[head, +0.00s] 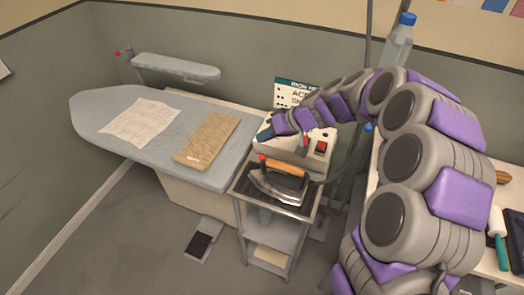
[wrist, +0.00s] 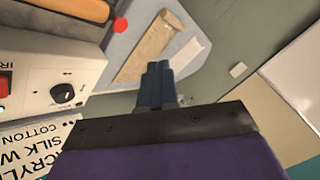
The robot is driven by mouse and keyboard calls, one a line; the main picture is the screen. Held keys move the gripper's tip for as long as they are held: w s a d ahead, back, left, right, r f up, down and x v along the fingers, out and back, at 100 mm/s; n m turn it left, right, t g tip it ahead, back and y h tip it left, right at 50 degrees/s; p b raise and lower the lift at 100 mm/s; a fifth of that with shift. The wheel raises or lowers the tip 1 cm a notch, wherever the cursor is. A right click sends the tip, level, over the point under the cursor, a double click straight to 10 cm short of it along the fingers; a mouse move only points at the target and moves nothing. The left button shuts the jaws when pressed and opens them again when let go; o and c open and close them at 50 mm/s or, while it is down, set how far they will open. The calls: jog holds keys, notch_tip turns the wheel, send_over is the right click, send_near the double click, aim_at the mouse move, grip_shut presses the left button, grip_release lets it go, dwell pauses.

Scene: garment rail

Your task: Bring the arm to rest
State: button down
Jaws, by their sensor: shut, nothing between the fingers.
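My arm reaches from the right over the steam station in the head view and bends down to the left. My gripper (head: 265,132) is at its end, above the left part of the white control box (head: 318,147). In the wrist view my gripper's blue-grey fingers (wrist: 157,75) are together, with nothing between them. The iron (head: 278,185), with its wooden handle, stands on the dark top of the trolley, below and apart from my gripper. Part of the brown handle shows in the wrist view (wrist: 75,8).
An ironing board (head: 90,105) bears a pale cloth (head: 140,122) and a tan folded cloth (head: 207,138). The trolley (head: 243,208) stands on the floor near a pedal (head: 203,240). A bottle (head: 398,48) and a pole (head: 368,35) are close to my arm. A lettered sign (head: 292,92) stands behind.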

jog(key=s+d+r+g+h, duration=0.1)
jog(key=s+r, duration=0.1)
jog(key=s, duration=0.6)
jog(key=s+d+r+g+h, duration=0.1)
jog(key=s+r+h, duration=0.15)
jog(key=s, duration=0.65)
jog(key=s+d+m+h, duration=0.1)
jog(key=s+d+m, duration=0.1)
jog(key=s+d, duration=0.2)
jog(key=s+d+m+g+h, duration=0.1)
jog(key=s+d, duration=0.4)
jog(key=s, duration=0.6)
jog(key=s+d+m+g+h, duration=0.1)
jog(key=s+d+m+h, duration=0.2)
jog(key=s, duration=0.4)
jog(key=shift+s+d+f, duration=0.3)
jog(key=shift+s+d, duration=0.05)
jog(key=shift+d, duration=0.3)
jog(key=shift+h, duration=0.25)
